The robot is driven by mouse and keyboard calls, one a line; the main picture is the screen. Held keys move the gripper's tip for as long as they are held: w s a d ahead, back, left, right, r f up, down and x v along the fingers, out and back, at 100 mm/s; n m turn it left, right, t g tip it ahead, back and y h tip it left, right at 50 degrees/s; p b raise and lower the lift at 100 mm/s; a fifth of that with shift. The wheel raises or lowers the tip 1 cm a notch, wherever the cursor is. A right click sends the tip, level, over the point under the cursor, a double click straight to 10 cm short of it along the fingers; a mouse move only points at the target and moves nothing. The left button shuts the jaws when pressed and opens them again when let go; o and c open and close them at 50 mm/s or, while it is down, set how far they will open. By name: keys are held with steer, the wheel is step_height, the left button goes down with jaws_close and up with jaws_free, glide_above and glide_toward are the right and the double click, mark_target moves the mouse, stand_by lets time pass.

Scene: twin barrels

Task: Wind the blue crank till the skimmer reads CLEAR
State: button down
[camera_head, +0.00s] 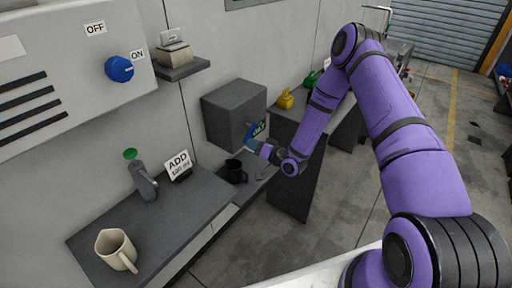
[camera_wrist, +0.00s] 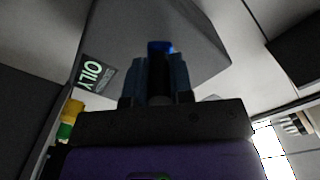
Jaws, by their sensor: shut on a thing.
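The skimmer is a dark grey box (camera_head: 232,112) on the wall in the head view; it also fills the upper middle of the wrist view (camera_wrist: 200,45). Its small display (camera_wrist: 97,74) reads OILY in the wrist view. The blue crank (camera_wrist: 160,46) shows as a bit of blue between my fingertips. My gripper (camera_wrist: 158,75) is shut on it, at the front of the box; in the head view my gripper (camera_head: 262,148) hides most of the crank. A black mug (camera_head: 235,172) stands below the box.
A blue knob (camera_head: 119,68) is on the wall panel. Yellow (camera_head: 286,99) and green (camera_head: 311,79) cans stand on the further bench. Open floor lies right.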

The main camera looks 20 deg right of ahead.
mark_target(255, 127)
steer(key=m, duration=0.1)
steer(key=r+m, duration=0.1)
steer(key=m, duration=0.1)
steer(key=shift+s+a+r+m, duration=0.3)
steer(key=shift+r+m, duration=0.1)
step_height(255, 127, up, 5)
steer(key=m, duration=0.9)
steer(key=shift+w+d+f, duration=0.1)
steer(key=shift+d+f, duration=0.05)
steer(key=shift+f, duration=0.05)
steer(key=m, duration=0.1)
steer(key=r+m, duration=0.1)
steer(key=d+m, duration=0.1)
steer(key=shift+w+r+m, duration=0.25)
steer(key=shift+w+m, duration=0.05)
steer(key=shift+w, duration=0.05)
steer(key=w+d+m, duration=0.4)
steer(key=d+m, duration=0.2)
steer(key=m, duration=1)
steer(key=shift+w+r, duration=0.2)
steer(key=shift+w, duration=0.1)
steer(key=shift+m, duration=0.3)
